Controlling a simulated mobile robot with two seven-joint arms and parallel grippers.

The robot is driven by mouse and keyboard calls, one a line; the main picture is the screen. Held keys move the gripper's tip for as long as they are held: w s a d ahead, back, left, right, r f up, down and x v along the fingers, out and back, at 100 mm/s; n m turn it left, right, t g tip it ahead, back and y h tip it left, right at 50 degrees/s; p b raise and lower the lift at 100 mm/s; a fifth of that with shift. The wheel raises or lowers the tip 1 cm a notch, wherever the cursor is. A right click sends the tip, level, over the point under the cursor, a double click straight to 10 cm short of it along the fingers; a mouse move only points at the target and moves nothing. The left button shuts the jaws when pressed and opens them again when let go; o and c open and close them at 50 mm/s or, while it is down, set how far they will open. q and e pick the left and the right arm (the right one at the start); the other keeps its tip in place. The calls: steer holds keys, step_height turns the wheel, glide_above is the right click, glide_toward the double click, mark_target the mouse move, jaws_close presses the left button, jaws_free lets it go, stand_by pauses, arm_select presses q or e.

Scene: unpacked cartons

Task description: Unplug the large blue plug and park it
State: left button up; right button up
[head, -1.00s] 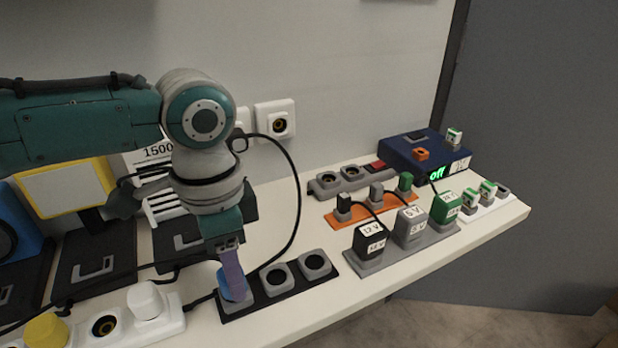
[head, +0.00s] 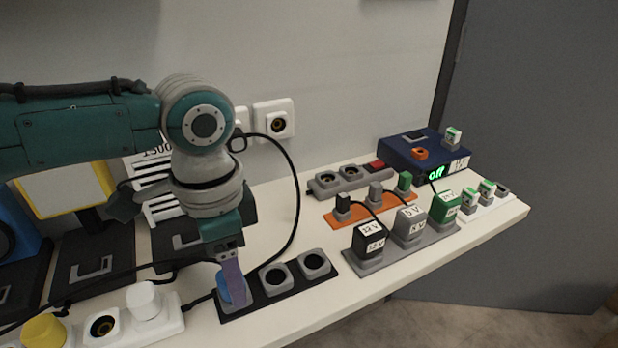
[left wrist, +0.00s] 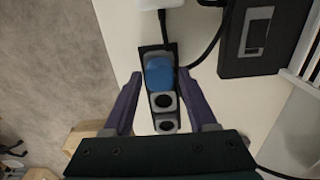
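The large blue plug (head: 222,287) sits in the left place of a black three-place strip (head: 300,282); the other two places are empty. In the left wrist view the blue plug (left wrist: 159,71) is at the far end of the strip. My left gripper (head: 232,298) is at the plug, with one purple finger in front of it in the head view. In the left wrist view my left gripper (left wrist: 159,76) is open, its fingers on either side of the plug with visible gaps. My right gripper is not in view.
A white power strip (head: 170,325) with yellow and white plugs stands at the front left. A grey strip with adapters (head: 362,265), an orange strip (head: 335,219) and a blue box (head: 395,152) stand to the right. A black cable (head: 297,205) arcs behind the gripper.

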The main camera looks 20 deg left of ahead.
arm_select(q)
steer(key=shift+o, duration=1.2)
steer(key=shift+r, duration=0.15)
step_height(320, 180, up, 10)
steer(key=p, duration=0.2)
